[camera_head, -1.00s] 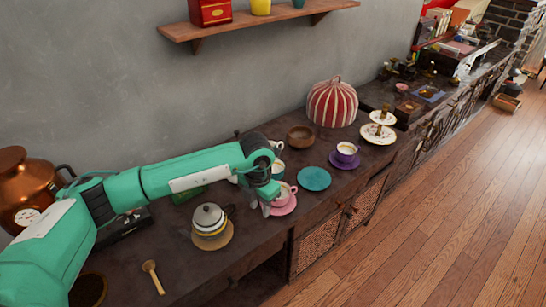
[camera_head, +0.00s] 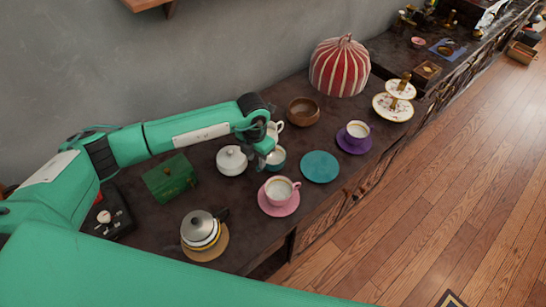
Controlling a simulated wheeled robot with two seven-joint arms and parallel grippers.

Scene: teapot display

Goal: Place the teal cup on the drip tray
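The teal cup (camera_head: 277,160) stands on the dark counter, left of the teal saucer (camera_head: 319,167) and behind the pink cup. My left gripper (camera_head: 265,157) is at the teal cup's left and back side, with a fingertip close against its rim. I cannot tell whether the fingers are apart or closed on it. A black tray-like object (camera_head: 118,212) at the counter's left holds a small white and red item; it may be the drip tray, but this is not certain. My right gripper is not in view.
The pink cup (camera_head: 279,189) on its pink saucer, a white lidded pot (camera_head: 232,160), a white cup (camera_head: 275,129) and a wooden bowl (camera_head: 303,111) crowd the gripper. A green box (camera_head: 170,180) and silver-lidded pot (camera_head: 200,230) stand further left. A purple cup and saucer (camera_head: 355,143) are right.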

